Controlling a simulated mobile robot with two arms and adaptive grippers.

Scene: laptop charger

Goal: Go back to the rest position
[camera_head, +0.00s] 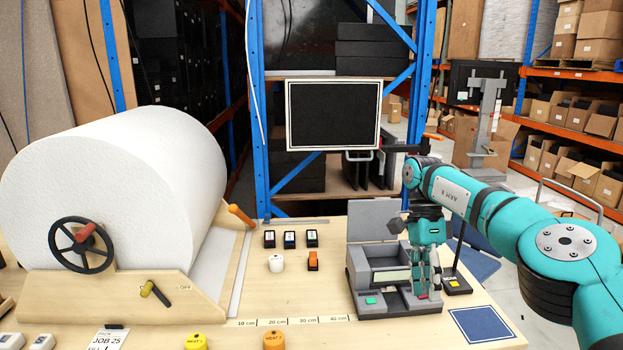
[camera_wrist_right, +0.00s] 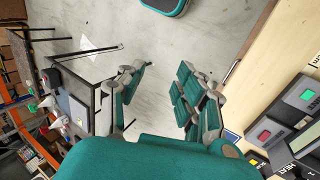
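My right gripper (camera_head: 424,283) hangs fingers down at the right side of a grey machine (camera_head: 376,238) with a raised lid and a green button, hiding part of it. In the right wrist view its two fingers (camera_wrist_right: 160,88) are spread apart, with nothing between them but grey floor. The machine's edge with green and red buttons (camera_wrist_right: 268,130) shows at the right of that view. My right arm (camera_head: 478,206) reaches in from the right. My left gripper is not in view.
A large white roll (camera_head: 130,190) with a black handwheel (camera_head: 82,245) fills the left of the wooden table (camera_head: 330,335). Small dark boxes (camera_head: 290,240), a white cup-like item (camera_head: 276,264) and an orange item (camera_head: 313,261) stand mid-table. A blue pad (camera_head: 481,324) lies front right.

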